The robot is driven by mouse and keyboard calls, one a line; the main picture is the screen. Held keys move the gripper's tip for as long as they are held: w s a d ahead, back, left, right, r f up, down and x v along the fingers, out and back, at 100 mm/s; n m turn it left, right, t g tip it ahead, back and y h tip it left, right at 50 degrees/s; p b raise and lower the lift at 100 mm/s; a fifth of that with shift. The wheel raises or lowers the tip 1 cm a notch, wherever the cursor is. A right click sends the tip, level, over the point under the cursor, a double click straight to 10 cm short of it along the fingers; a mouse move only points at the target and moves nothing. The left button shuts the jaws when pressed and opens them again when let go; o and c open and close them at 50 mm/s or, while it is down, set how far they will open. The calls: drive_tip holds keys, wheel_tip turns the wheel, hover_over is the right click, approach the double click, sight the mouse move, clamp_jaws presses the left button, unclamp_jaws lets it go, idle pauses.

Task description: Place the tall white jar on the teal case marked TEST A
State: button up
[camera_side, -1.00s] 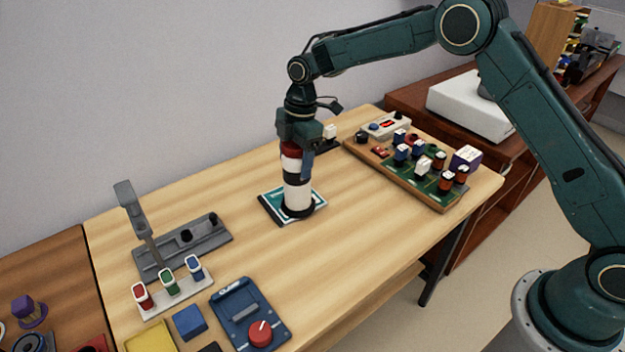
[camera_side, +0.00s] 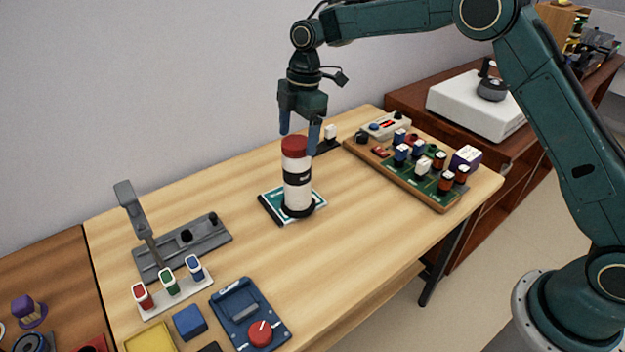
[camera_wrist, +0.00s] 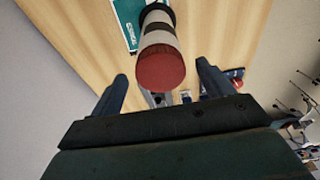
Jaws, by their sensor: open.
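The tall white jar (camera_side: 297,178) has a red lid, a black band around its middle and a black base. It stands upright on the teal case (camera_side: 272,207), toward the case's right side. The case's lettering is too small to read. My gripper (camera_side: 299,140) is open and empty, just above the jar's lid, with its fingers apart. In the wrist view the jar (camera_wrist: 160,45) shows lid-first, beyond and between the two fingers of my gripper (camera_wrist: 163,78), and the teal case (camera_wrist: 127,18) lies behind it. The jar hides part of the case.
A grey lever fixture (camera_side: 205,240) and several colored switches (camera_side: 170,283) stand at the left. A blue device with a red knob (camera_side: 245,310) is in front. A wooden board with several small parts (camera_side: 400,180) lies right. Bare tabletop surrounds the case.

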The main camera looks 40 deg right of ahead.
drive_tip(key=r, duration=0.5)
drive_tip(key=shift+d+r, duration=0.2)
drive_tip(key=shift+d, duration=0.2)
drive_tip(key=shift+r, duration=0.25)
drive_tip(key=shift+s+d+r, duration=0.1)
drive_tip(key=shift+s+r, duration=0.05)
drive_tip(key=shift+r, duration=0.1)
drive_tip(key=s+d+r+m+t, duration=0.25)
drive_tip(key=s+r+m, duration=0.3)
drive_tip(key=s, duration=0.35)
drive_tip(key=s+d+r+m+t, duration=0.1)
drive_tip(key=s+d+r+m, duration=0.25)
drive_tip(key=s+r, duration=0.45)
drive_tip(key=s+d+f+m, duration=0.1)
drive_tip(key=s+f+m, duration=0.1)
drive_tip(key=s, duration=0.5)
drive_tip(key=s+d+f+m+t+h, duration=0.1)
drive_tip(key=s+d+f+m, duration=0.1)
drive_tip(key=s+m, duration=0.2)
drive_tip(key=s+d+f+m+t, duration=0.1)
drive_tip(key=s+f+m, duration=0.1)
drive_tip(key=s, duration=0.8)
drive_tip(key=shift+s+d+f+m+h, duration=0.15)
drive_tip(key=shift+s+d+m+h, duration=0.05)
drive_tip(key=shift+d+m+h, duration=0.25)
